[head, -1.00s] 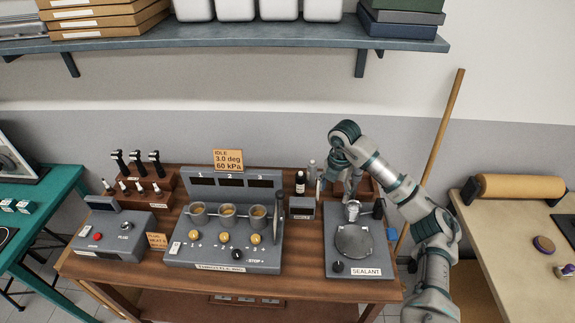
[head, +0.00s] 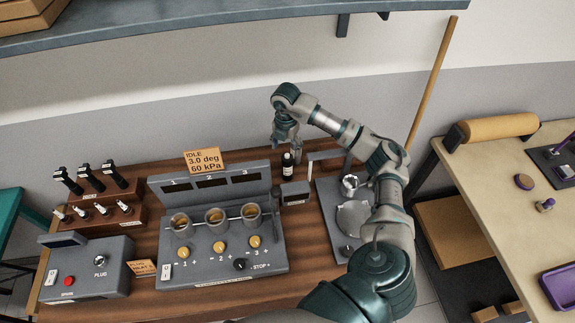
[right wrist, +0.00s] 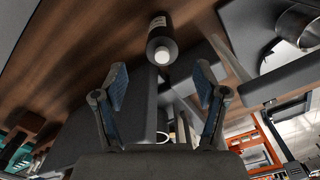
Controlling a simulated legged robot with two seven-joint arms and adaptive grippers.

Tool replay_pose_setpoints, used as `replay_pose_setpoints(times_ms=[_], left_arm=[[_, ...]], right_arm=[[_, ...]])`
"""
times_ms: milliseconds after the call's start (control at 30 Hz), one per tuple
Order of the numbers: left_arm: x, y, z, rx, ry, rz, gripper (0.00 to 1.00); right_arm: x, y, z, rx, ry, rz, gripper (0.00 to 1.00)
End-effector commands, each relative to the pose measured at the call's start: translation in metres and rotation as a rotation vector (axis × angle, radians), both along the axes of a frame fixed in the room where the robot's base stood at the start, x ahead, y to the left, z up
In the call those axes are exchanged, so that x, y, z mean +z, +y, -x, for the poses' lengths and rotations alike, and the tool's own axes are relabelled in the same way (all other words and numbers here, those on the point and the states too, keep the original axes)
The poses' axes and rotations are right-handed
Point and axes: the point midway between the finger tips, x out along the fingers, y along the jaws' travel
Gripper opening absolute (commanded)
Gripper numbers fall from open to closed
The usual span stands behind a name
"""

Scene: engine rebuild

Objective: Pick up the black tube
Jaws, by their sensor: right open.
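The black tube (head: 288,166) has a white label band and stands upright at the back of the wooden bench, behind the small grey box. In the right wrist view the black tube (right wrist: 161,36) shows with its pale cap toward the camera, just beyond the fingertips. My right gripper (head: 286,143) hangs just above the tube in the head view. Its two fingers (right wrist: 161,75) are open, apart and empty in the right wrist view. My left gripper is not in view.
The grey three-cup machine (head: 225,262) stands left of the tube, with a dark upright piece (head: 276,208) at its right end. A small grey box (head: 295,193) is close in front of the tube. The sealant station (head: 328,205) is to the right, partly hidden by my arm.

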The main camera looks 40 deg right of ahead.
Motion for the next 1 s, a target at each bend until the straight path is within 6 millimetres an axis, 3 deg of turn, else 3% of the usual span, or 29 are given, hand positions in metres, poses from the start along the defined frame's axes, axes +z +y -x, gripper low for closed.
replay_pose_setpoints(times_ms=[100, 367, 633, 933, 967, 1000], left_arm=[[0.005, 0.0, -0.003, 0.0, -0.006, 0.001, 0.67], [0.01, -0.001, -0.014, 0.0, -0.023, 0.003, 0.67], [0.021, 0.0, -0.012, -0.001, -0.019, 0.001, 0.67], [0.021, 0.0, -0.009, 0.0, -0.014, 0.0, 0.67], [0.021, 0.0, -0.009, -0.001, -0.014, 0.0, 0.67], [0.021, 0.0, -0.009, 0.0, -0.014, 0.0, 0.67]], right_arm=[[-0.022, 0.002, 0.0, 0.001, 0.004, 0.0, 0.72], [-0.045, 0.0, 0.001, 0.0, 0.001, 0.0, 0.72], [-0.085, -0.008, 0.003, 0.0, 0.0, -0.003, 0.72], [-0.094, -0.007, 0.003, 0.001, -0.003, -0.001, 0.72], [-0.093, -0.007, 0.003, 0.001, -0.003, -0.001, 0.7], [-0.093, -0.007, 0.003, 0.001, -0.003, 0.0, 0.6]])
